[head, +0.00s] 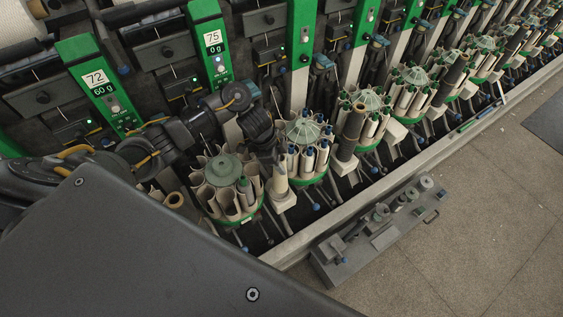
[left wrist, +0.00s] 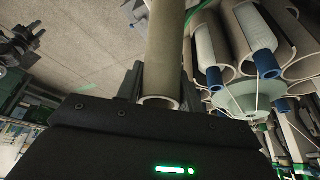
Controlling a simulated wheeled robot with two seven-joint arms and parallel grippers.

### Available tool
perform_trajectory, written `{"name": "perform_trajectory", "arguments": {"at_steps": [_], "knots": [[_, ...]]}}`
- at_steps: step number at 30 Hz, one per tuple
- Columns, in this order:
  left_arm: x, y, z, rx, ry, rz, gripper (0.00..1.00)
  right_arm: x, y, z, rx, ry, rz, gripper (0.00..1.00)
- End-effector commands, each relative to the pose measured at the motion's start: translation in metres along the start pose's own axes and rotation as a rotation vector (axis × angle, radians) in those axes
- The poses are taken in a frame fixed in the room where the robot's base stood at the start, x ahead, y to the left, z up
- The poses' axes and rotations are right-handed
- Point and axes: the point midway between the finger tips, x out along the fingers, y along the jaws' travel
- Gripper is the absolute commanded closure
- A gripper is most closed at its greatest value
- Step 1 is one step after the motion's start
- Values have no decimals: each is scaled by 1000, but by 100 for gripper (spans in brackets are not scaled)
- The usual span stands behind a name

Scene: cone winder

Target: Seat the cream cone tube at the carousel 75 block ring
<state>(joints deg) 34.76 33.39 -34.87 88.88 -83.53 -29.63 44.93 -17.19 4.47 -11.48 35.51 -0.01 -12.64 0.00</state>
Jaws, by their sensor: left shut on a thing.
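The cream cone tube (head: 279,182) is held by my left gripper (head: 272,160) between two carousels in the head view. In the left wrist view the tube (left wrist: 166,45) runs away from the gripper (left wrist: 160,92), its open end between the two dark fingers. In the head view its lower end is at a pale block (head: 286,202). I cannot tell whether it touches the block, and no ring shows clearly there. The 75 sign (head: 212,39) is on a green panel behind. My right gripper is not in view.
A carousel of plain cream tubes (head: 224,168) stands close on the left and one with blue-tipped tubes (head: 304,130) close on the right. A grey tool tray (head: 375,235) lies in front, by the rail. The floor (head: 480,225) beyond is clear.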

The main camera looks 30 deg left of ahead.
Motion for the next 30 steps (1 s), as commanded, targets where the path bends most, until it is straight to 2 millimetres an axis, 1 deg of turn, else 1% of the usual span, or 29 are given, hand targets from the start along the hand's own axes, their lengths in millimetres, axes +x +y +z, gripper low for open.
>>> {"name": "perform_trajectory", "arguments": {"at_steps": [1,15,24,30], "knots": [[2,0,1,0,1,-1,90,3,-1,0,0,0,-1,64],[0,0,0,0,0,-1,90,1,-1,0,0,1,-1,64],[-1,1,1,0,-1,1,90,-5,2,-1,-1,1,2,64],[0,0,2,0,0,0,90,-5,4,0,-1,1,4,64]]}}
